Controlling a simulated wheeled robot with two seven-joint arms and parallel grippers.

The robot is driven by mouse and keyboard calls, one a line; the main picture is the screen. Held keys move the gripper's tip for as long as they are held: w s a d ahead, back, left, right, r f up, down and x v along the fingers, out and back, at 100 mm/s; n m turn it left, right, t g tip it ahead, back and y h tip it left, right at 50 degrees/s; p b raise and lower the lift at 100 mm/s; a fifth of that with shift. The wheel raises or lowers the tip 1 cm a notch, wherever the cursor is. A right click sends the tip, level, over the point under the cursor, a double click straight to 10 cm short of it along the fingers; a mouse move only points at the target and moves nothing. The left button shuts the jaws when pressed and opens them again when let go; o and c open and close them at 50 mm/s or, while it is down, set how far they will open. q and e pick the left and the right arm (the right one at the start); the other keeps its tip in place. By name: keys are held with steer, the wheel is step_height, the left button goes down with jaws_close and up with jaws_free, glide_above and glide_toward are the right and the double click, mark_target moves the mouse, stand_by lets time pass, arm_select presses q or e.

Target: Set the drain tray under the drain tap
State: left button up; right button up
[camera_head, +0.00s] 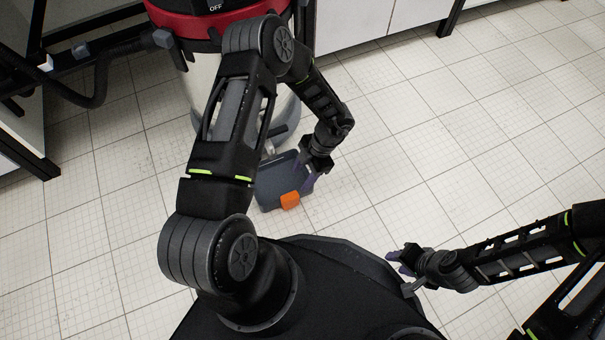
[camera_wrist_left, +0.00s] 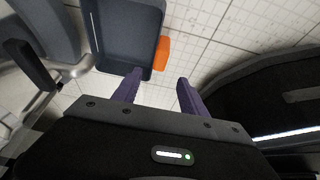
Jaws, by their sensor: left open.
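The drain tray (camera_head: 268,190) is a shallow dark blue-grey tray with an orange tab (camera_head: 290,201), lying on the floor at the foot of the vessel. The drain tap (camera_head: 279,137) is a grey fitting low on the vessel, partly hidden by my arm. My left gripper (camera_head: 307,179) is open beside the tray's edge. In the left wrist view, the tray (camera_wrist_left: 125,35) is ahead of the open fingers (camera_wrist_left: 160,80), and the orange tab (camera_wrist_left: 162,53) lies between their lines. One finger overlaps the tray's edge; contact is unclear. My right gripper (camera_head: 396,257) is away, at lower right.
The vessel (camera_head: 203,85) is pale with a red band and dark top, standing behind the tray. A dark hose (camera_head: 98,85) and black frame are at left. White cabinets (camera_head: 350,22) stand at the back. The tiled floor to the right is clear.

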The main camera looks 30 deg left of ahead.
arm_select(q)
steer(key=shift+a, duration=0.1)
steer(key=s+d+r+m+t+h, duration=0.1)
steer(key=s+d+m, duration=0.4)
steer(key=m, duration=0.8)
steer(key=s+d+r+m+t+h, duration=0.1)
steer(key=s+d+m+t+h, duration=0.3)
steer(key=d+m, duration=0.8)
steer(key=shift+s+r+m+h, duration=0.4)
steer(key=shift+s+m+h, duration=0.3)
steer(key=shift+s+m, duration=0.15)
